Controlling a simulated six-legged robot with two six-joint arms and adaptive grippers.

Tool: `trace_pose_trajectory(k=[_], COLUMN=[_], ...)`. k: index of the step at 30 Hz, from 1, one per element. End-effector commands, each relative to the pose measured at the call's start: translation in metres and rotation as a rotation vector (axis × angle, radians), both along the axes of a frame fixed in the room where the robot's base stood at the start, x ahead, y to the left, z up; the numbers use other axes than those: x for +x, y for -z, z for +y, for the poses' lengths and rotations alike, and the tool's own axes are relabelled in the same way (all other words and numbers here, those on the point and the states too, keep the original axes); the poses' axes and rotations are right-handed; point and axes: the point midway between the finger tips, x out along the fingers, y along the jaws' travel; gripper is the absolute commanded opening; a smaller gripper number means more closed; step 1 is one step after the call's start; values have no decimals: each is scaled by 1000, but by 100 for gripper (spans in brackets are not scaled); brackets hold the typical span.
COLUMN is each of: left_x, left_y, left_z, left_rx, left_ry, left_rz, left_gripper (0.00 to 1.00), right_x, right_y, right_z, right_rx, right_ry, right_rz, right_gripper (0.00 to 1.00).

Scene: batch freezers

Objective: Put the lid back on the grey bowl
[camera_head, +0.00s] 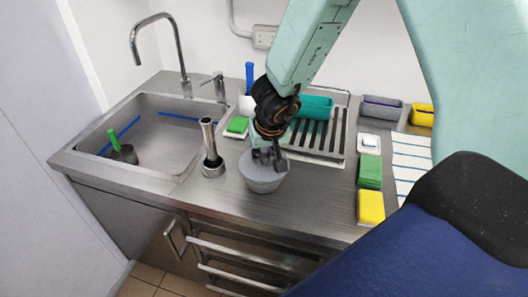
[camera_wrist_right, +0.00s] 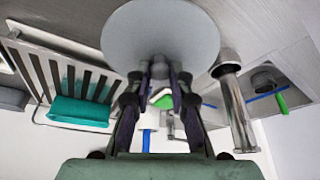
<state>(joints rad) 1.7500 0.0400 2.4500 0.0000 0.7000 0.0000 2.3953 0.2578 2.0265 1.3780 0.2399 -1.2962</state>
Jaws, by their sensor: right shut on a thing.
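The grey bowl (camera_head: 263,184) stands on the steel counter, in front of the drainer. My right gripper (camera_head: 267,157) is directly above it, pointing down, its fingertips close to the bowl's top. In the right wrist view, the right gripper (camera_wrist_right: 160,72) is shut on the near part of a round grey lid (camera_wrist_right: 160,30), and the fingers hide the grip point. The lid covers the bowl from that view. In the head view the lid is hard to tell from the bowl's grey top, so I cannot tell whether it rests flat on the rim. My left gripper is not in view.
A steel cylinder (camera_head: 209,142) stands close left of the bowl. The sink (camera_head: 160,140) is further left. The drainer (camera_head: 322,142) with a teal tub (camera_head: 316,105) lies behind. Green cloths (camera_head: 370,171) and a yellow sponge (camera_head: 371,207) are right. The counter's front edge is near the bowl.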

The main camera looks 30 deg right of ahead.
Motion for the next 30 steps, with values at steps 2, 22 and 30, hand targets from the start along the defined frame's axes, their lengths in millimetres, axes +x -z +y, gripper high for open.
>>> trace_pose_trajectory(k=[2, 22, 30], left_x=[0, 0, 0], left_y=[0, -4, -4], left_z=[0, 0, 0], left_rx=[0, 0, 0], left_ry=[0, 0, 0], left_rz=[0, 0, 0], left_gripper=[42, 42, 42], right_x=[0, 4, 4], right_y=[0, 5, 5], right_z=[0, -1, -1], right_rx=[0, 0, 0], right_ry=[0, 1, 0], right_rz=[0, 0, 0], right_gripper=[0, 0, 0])
